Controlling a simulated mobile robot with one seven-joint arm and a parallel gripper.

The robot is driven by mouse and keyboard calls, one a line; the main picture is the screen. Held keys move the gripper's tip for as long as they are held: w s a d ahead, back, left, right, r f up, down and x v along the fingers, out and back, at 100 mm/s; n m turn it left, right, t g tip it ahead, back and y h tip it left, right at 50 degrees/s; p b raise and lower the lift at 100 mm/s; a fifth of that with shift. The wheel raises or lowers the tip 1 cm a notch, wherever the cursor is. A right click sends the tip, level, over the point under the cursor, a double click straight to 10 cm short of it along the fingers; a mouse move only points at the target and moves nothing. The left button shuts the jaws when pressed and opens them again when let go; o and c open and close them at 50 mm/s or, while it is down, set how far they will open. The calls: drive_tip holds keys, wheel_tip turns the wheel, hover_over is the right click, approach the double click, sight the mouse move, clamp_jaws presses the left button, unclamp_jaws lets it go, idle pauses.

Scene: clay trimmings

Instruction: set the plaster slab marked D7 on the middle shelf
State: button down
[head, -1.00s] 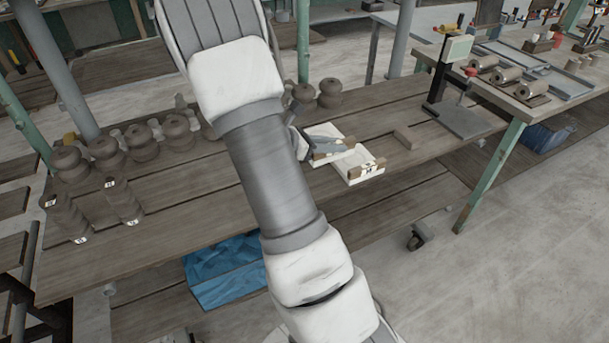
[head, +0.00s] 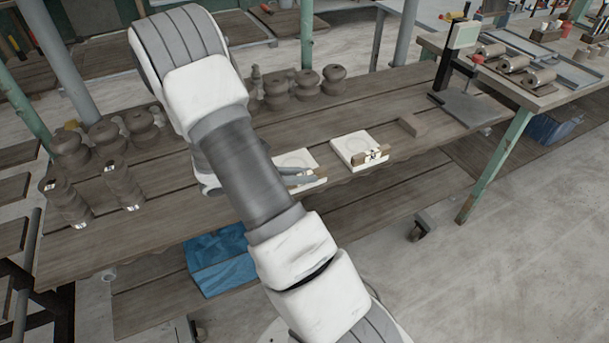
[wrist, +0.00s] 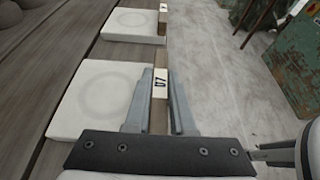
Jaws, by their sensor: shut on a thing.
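The plaster slab marked D7 (wrist: 98,98) is square and white with a faint ring on its face. Its D7 tag (wrist: 158,84) is on a wooden strip along its edge. My gripper (wrist: 163,95) is shut on that strip, one finger on each side. In the head view the slab (head: 300,159) shows beyond my arm, over the front part of a wooden shelf board (head: 240,195); my arm hides part of it. I cannot tell whether it touches the board. A lower board (head: 345,215) is below.
A second white slab (head: 352,144) lies just right of the held one, also in the wrist view (wrist: 130,22). A small wooden block (head: 409,124) is farther right. Brown clay pieces (head: 138,125) stand at the left and back. A blue bundle (head: 222,265) lies below.

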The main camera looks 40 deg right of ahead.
drive_tip(key=shift+f, duration=0.15)
drive_tip(key=c, duration=0.8)
unclamp_jaws()
drive_tip(key=shift+o, duration=0.2)
